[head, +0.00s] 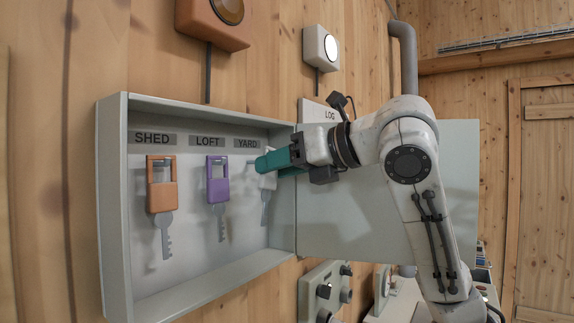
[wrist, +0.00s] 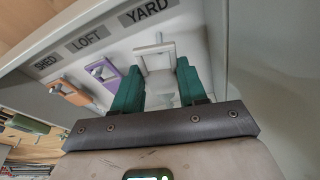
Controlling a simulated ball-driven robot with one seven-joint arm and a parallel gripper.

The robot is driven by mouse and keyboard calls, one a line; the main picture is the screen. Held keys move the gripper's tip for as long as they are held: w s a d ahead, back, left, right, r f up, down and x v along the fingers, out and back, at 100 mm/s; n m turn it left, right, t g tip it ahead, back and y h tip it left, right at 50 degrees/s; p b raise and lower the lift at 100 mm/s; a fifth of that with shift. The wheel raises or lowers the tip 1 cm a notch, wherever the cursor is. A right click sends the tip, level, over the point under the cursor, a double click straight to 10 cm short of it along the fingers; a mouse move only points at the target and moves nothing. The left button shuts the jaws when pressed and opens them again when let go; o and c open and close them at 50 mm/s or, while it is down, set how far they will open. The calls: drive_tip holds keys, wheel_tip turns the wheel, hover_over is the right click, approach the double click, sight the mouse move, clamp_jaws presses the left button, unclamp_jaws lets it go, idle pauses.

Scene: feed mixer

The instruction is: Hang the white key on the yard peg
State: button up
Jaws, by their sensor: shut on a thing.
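The white key (head: 265,205) is upright under the YARD label (head: 247,143) in the open key cabinet, its shaft pointing down. My gripper (head: 262,163) reaches in from the right, and its teal fingers cover part of the key's head. In the wrist view, my gripper (wrist: 159,70) is shut on the white key (wrist: 142,62), with its square open head showing beyond the fingertips. The yard peg (wrist: 159,38) shows at the top of the head's opening. I cannot tell whether the loop is around the peg or just in front of it.
An orange key (head: 161,197) hangs under SHED and a purple key (head: 217,180) under LOFT, left of my gripper. The cabinet's side wall (head: 283,215) is close on the right. The open cabinet door (head: 350,215) stands behind my arm.

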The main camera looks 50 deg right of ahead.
drive_tip(key=shift+x, duration=1.2)
drive_tip(key=shift+b+x, duration=0.35)
drive_tip(key=shift+x, duration=0.45)
drive_tip(key=shift+d, duration=0.1)
drive_tip(key=o, duration=1.1)
drive_tip(key=shift+s, duration=0.15)
drive_tip(key=a+b+v, duration=0.1)
drive_tip(key=b+v, duration=0.1)
drive_tip(key=v, duration=0.8)
drive_tip(key=shift+s+d+b, duration=0.3)
drive_tip(key=shift+d, duration=0.2)
